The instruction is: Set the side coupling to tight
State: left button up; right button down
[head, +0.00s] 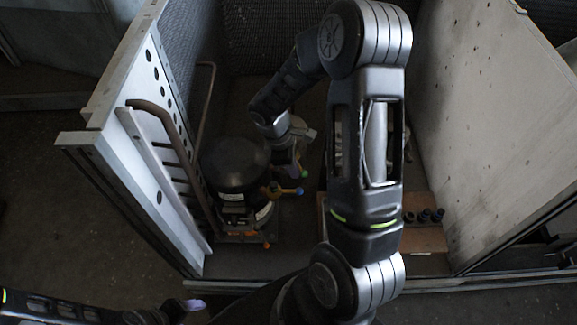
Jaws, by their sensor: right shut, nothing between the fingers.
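A dark domed machine (235,165) stands inside the open metal housing. On its right side is a small fitting with an orange-yellow arm and a blue-tipped end (285,190); this looks like the side coupling, but I cannot read its setting. A green knob (303,174) shows just above it. My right gripper (299,160) reaches down from above, close to the upper right of this fitting. It is shut and empty; whether it touches the fitting is unclear. My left gripper (188,306) is at the bottom left, outside the housing, dark and small, and its fingers are unclear.
A light perforated panel (165,130) with a bent pipe borders the machine on the left. A large pale panel (495,120) stands on the right. A brown block with several dark round parts (425,216) lies at the right, partly behind my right arm.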

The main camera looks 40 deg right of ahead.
pick_arm(q)
notch_tip(320, 180, up, 3)
jog(key=p, duration=0.3)
jog(key=shift+r, duration=0.1)
pick_arm(e)
jog(key=d+n+t, duration=0.1)
jog(key=d+n, duration=0.1)
jog(key=n, duration=0.1)
jog(key=d+n, duration=0.2)
jog(key=n, duration=0.2)
jog(key=d+n+t, duration=0.1)
jog(key=n, duration=0.3)
jog(key=shift+s+d+t+h, duration=0.3)
jog(key=shift+s+d+h, duration=0.05)
jog(key=shift+d+h, duration=0.05)
jog(key=shift+d, duration=0.1)
pick_arm(q)
jog(key=shift+r, duration=0.1)
pick_arm(e)
jog(key=shift+w, duration=0.1)
